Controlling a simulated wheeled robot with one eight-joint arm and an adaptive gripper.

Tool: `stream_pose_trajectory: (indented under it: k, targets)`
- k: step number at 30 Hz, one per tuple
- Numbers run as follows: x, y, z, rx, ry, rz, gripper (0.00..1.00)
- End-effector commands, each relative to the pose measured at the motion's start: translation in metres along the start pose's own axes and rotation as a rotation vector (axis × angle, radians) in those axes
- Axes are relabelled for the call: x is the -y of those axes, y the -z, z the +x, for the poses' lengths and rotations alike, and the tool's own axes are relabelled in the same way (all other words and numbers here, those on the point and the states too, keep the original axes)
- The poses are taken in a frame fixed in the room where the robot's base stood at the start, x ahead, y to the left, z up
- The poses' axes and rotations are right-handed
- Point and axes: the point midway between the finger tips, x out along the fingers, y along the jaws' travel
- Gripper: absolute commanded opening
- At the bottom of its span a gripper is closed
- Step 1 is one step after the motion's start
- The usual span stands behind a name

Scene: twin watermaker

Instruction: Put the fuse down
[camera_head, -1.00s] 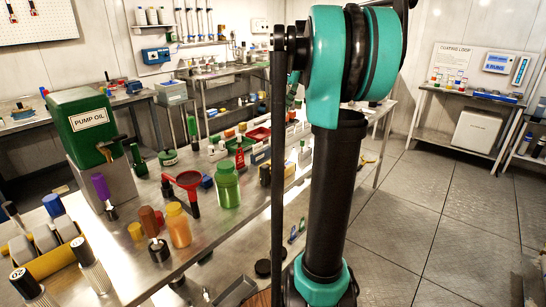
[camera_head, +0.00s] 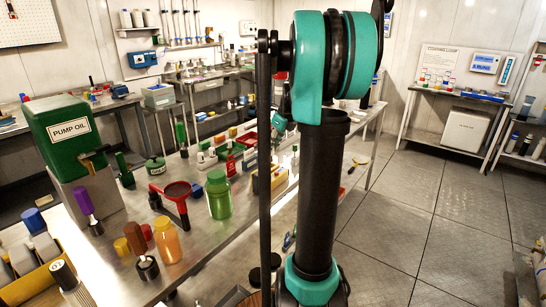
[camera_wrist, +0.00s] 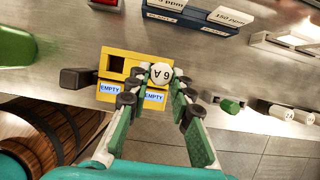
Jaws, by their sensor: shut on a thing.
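In the wrist view, my gripper (camera_wrist: 159,78) is shut on a white round-topped fuse (camera_wrist: 161,72) marked 6A, which appears upside down. The fuse is over the right part of a yellow fuse block (camera_wrist: 118,62). An open dark square slot shows in the block's left part. Two labels reading EMPTY are on the block's near face. I cannot tell whether the fuse is in a slot or above it. In the head view, my arm hides the gripper and the fuse; part of the yellow block (camera_head: 255,184) shows beside the arm.
A dark block (camera_wrist: 78,78) sticks out left of the fuse block. Labelled blue and dark racks (camera_wrist: 180,20) stand beyond it. A green object (camera_wrist: 230,105) lies to the right near the bench edge.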

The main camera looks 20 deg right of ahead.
Motion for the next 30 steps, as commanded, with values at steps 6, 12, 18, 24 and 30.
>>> stream_pose_trajectory:
  k: [6,12,18,24,30]
  targets:
    - [0.0,0.007,0.017,0.0,0.0,0.0,0.0]
    - [0.0,0.016,0.039,0.0,0.0,0.0,0.0]
    - [-0.001,0.017,0.041,-0.001,0.0,0.0,0.0]
    - [0.0,0.017,0.041,-0.001,0.0,0.0,0.41]
    - [0.0,0.017,0.041,0.0,0.0,0.0,0.42]
